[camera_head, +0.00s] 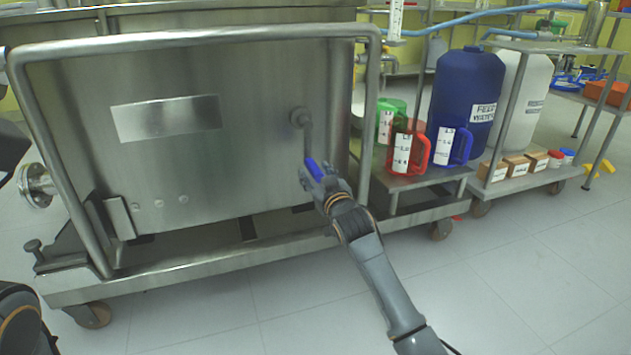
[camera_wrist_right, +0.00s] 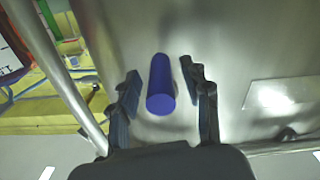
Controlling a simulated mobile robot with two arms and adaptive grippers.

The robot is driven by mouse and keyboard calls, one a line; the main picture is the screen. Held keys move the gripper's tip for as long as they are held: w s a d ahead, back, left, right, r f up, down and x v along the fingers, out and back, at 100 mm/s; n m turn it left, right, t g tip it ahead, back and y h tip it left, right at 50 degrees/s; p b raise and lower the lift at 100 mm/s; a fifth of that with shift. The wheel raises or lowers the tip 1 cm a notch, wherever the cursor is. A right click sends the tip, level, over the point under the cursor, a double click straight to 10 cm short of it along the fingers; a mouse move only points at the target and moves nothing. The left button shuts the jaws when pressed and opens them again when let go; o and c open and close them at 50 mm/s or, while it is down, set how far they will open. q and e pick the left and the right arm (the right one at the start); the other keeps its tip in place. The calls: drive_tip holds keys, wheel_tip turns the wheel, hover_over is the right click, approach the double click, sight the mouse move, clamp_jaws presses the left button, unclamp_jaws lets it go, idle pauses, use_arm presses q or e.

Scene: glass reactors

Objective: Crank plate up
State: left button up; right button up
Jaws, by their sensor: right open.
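A crank on the front of a steel cabinet (camera_head: 215,170) has a round hub (camera_head: 299,117), a metal arm (camera_head: 308,137) hanging down from it, and a blue handle (camera_head: 313,168) at its lower end. My right gripper (camera_head: 318,175) is at the handle. In the right wrist view, the blue handle (camera_wrist_right: 161,85) sticks out toward the camera between the two open fingers (camera_wrist_right: 162,98), with a gap on each side. The plate that the task names cannot be made out. My left gripper is not seen; only dark arm parts show at the left edge.
A tubular steel frame (camera_head: 200,36) surrounds the cabinet front on a wheeled base. To the right, a cart holds red (camera_head: 407,150), blue (camera_head: 455,146) and green jugs. Behind it stand a blue feed water drum (camera_head: 466,95) and small boxes (camera_head: 516,166). Open floor lies in front.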

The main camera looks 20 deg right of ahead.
drive_tip(key=shift+w, duration=0.3)
clamp_jaws()
